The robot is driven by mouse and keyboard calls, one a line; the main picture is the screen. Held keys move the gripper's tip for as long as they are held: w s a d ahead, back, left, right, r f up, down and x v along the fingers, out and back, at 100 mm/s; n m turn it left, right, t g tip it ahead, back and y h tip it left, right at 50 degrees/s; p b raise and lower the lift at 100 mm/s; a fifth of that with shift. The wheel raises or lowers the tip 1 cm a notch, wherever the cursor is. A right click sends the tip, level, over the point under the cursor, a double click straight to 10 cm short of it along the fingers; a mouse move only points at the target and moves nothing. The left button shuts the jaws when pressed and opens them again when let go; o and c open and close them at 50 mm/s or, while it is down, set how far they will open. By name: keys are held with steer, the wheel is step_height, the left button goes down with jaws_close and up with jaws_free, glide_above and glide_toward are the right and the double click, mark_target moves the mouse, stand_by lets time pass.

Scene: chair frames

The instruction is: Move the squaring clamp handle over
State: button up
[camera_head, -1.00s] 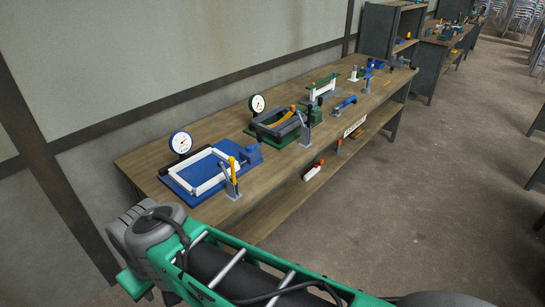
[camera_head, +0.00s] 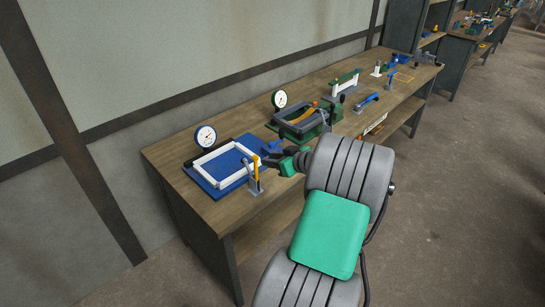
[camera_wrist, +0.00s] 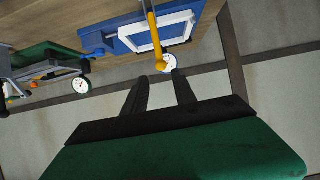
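The squaring clamp's yellow handle (camera_head: 256,167) stands upright on a grey bracket (camera_head: 255,187) at the front edge of a blue fixture (camera_head: 199,178). A white frame (camera_head: 214,177) lies on that fixture. In the wrist view the yellow handle (camera_wrist: 153,30) points towards my gripper, its rounded end just ahead of and between the fingertips. My gripper (camera_wrist: 160,78) is open and empty, its two dark fingers apart. In the head view my gripper (camera_head: 270,158) is just right of the handle; whether it touches is unclear, and my arm hides part of the bench behind it.
A dial gauge (camera_head: 206,136) stands behind the blue fixture. To the right, a green fixture (camera_head: 293,132) with a grey frame has its own gauge (camera_head: 280,99). More tools stand farther along the wooden bench (camera_head: 180,152). The bench's near-left corner is clear.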

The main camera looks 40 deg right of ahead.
mark_target(257, 158)
steer(key=x, duration=0.7)
steer(key=shift+w+a, duration=0.15)
steer(key=shift+w+f, duration=0.15)
steer(key=shift+w, duration=0.05)
steer(key=shift+c, duration=0.4)
steer(key=shift+s, duration=0.1)
jaws_close()
steer(key=s, duration=0.1)
steer(key=s+b, duration=0.1)
steer(key=s, duration=0.1)
steer(key=shift+s+f, duration=0.1)
steer(key=shift+f, duration=0.2)
steer(key=shift+b, duration=0.35)
